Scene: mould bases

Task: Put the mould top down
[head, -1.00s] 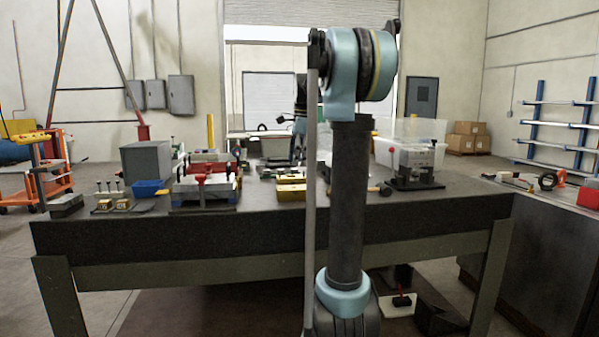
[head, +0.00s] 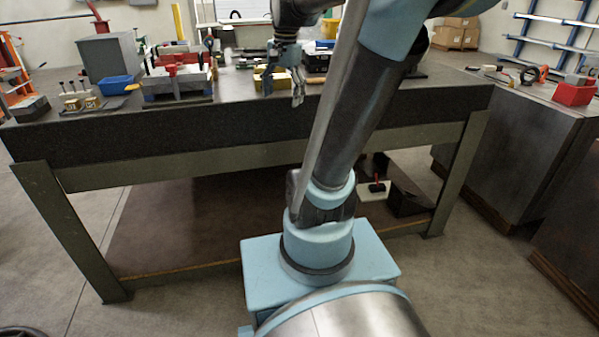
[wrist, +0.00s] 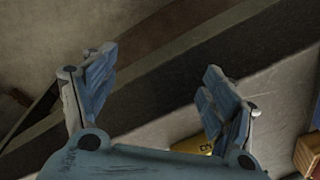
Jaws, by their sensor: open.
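My gripper (head: 298,97) points down near the front edge of the dark workbench (head: 230,132) in the head view. In the wrist view my gripper (wrist: 158,78) has its two fingers spread wide with nothing between them. A pale block with red parts (head: 180,80) sits on the bench left of my gripper; I cannot tell whether it is the mould top. A yellow block (head: 262,79) lies just left of my gripper, partly hidden by it. A yellow piece with dark marks (wrist: 196,145) shows behind the right finger in the wrist view.
A blue bin (head: 114,85), a grey box (head: 108,58) and small brass blocks (head: 80,103) stand at the bench's left. A black case (head: 317,64) is behind my gripper. A red bin (head: 574,94) sits on the right-hand cabinet. The bench's front strip is mostly clear.

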